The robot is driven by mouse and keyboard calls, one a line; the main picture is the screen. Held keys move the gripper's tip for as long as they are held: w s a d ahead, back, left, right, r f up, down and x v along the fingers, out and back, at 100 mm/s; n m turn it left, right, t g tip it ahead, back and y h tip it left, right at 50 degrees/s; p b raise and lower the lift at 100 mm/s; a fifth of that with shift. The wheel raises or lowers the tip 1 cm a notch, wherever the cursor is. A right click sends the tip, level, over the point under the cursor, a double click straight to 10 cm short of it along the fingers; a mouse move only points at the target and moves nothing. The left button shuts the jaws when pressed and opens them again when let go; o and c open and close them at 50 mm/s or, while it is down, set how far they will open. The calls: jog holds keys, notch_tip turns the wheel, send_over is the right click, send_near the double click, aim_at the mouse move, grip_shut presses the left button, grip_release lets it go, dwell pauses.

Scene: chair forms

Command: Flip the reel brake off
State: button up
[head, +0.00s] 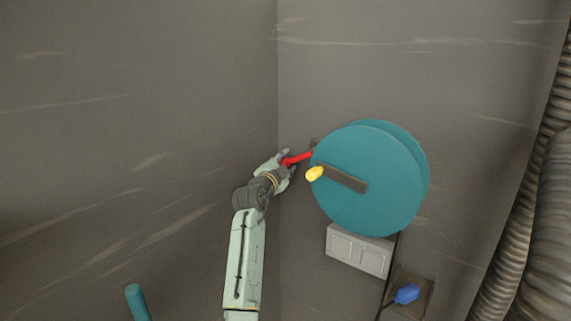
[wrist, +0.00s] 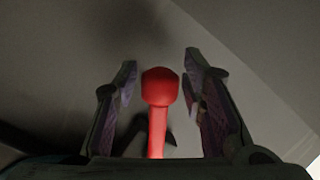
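A large teal reel (head: 368,200) is mounted on the right wall, with a dark crank arm ending in a yellow knob (head: 315,173) on its face. A red lever (head: 298,158), which looks like the reel brake, sticks out leftward from behind the reel's upper left edge. My gripper (head: 286,162) is at the lever's outer end. In the wrist view the lever's rounded red end (wrist: 160,86) stands between my two open fingers, with a gap on each side. The lever's mount is mostly hidden behind the reel.
A grey box (head: 358,250) is on the wall below the reel. A blue knob (head: 407,293) on a brown plate sits lower right, beside a black cable. Thick ribbed hoses (head: 545,220) run down the right side. A teal post (head: 137,303) stands lower left. The left wall is bare.

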grip_shut()
dwell(0.6)
